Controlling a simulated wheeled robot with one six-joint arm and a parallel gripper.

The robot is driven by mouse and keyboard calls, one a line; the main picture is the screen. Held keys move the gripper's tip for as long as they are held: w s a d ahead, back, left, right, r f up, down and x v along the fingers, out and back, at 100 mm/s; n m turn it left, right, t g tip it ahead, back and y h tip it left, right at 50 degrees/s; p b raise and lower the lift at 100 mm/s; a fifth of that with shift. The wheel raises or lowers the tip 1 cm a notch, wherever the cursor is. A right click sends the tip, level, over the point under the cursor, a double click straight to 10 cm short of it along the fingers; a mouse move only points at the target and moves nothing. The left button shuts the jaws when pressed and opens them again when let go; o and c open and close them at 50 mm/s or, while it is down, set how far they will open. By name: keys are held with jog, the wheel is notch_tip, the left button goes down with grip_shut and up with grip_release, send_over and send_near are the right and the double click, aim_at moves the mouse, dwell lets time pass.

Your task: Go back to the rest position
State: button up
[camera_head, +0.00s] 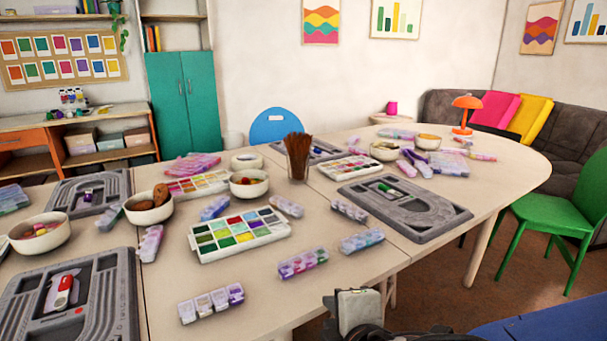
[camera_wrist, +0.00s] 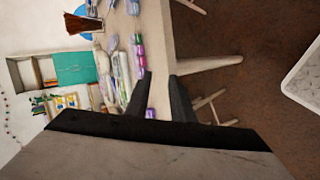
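My gripper (camera_wrist: 161,80) shows in the wrist view with its two dark fingers apart. Nothing is visible between the fingertips. The wrist view is turned on its side, with the table edge just beyond the fingers and the brown floor to the right. In the head view, part of my arm shows at the bottom centre, in front of the table's near edge. The fingers cannot be made out there. The table (camera_head: 330,232) holds bead boards, including a grey one (camera_head: 445,222) at the right and another (camera_head: 118,290) at the near left.
Bead boxes (camera_head: 211,303), a paint palette (camera_head: 200,245), bowls (camera_head: 150,217) and a brush holder (camera_head: 298,165) crowd the table. A green chair (camera_head: 560,225) stands at the right. A blue surface (camera_head: 550,325) lies at the lower right. Open floor (camera_head: 450,285) shows between.

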jog(key=d+f+m+g+h, duration=0.1)
jog(key=d+f+m+g, duration=0.2)
jog(key=d+m, duration=0.6)
jog(key=d+f+m+g+h, duration=0.1)
jog(key=d+f+m+g, duration=0.2)
jog(key=d+m, duration=0.7)
jog(key=shift+d, duration=2.55)
jog(key=shift+f, duration=0.1)
